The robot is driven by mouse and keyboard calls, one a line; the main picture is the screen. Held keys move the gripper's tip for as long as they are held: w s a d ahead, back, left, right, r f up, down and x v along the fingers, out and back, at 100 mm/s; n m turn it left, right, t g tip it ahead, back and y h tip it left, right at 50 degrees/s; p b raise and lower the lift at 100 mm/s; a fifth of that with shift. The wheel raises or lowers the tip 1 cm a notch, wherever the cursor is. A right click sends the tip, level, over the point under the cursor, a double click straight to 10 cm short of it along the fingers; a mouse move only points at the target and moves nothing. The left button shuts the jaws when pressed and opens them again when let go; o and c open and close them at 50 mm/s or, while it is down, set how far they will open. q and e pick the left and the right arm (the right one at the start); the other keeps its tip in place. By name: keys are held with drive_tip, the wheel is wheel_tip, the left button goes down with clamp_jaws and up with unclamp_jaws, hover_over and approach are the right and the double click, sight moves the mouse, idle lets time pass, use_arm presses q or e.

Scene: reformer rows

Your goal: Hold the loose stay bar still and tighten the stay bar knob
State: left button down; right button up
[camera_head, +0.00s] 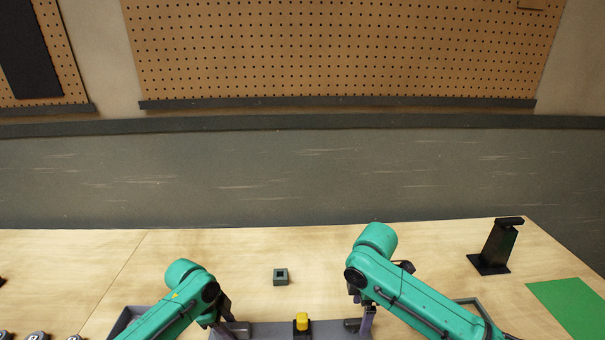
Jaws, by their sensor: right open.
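A yellow knob-like part (301,321) stands on a black piece at the bottom middle of the head view; I take it for the stay bar knob. It sits in front of a grey fixture (268,330) that the picture's lower edge cuts off. I cannot make out the stay bar for certain. My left gripper (228,320) points down at the fixture's left end; its fingertips are too hidden to show what lies between them. My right gripper (366,318) is open at the fixture's right end, apart from the yellow knob. Whether it touches the fixture is unclear.
A small dark square block with a hole (281,277) lies on the wooden table (250,250) behind the fixture. A black stand (494,247) and a green mat (570,306) are at right. Grey trays partly show beside both arms. The table's back middle is clear.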

use_arm(q)
drive_tip(key=shift+s+a+f, duration=0.1)
drive_tip(key=shift+s+f, duration=0.05)
drive_tip(key=shift+f, duration=0.15)
drive_tip(key=shift+c, duration=2.3)
unclamp_jaws()
drive_tip(key=shift+f, duration=0.1)
drive_tip(key=shift+o, duration=1.2)
drive_tip(key=r+p, duration=0.1)
drive_tip(key=r, duration=0.1)
drive_tip(key=p, duration=0.1)
drive_tip(key=shift+w+r+p, duration=0.25)
drive_tip(key=shift+r+p, duration=0.1)
drive_tip(key=shift+r, duration=0.05)
wheel_tip(320, 180, up, 6)
drive_tip(key=p, duration=0.5)
drive_tip(key=shift+f, duration=0.15)
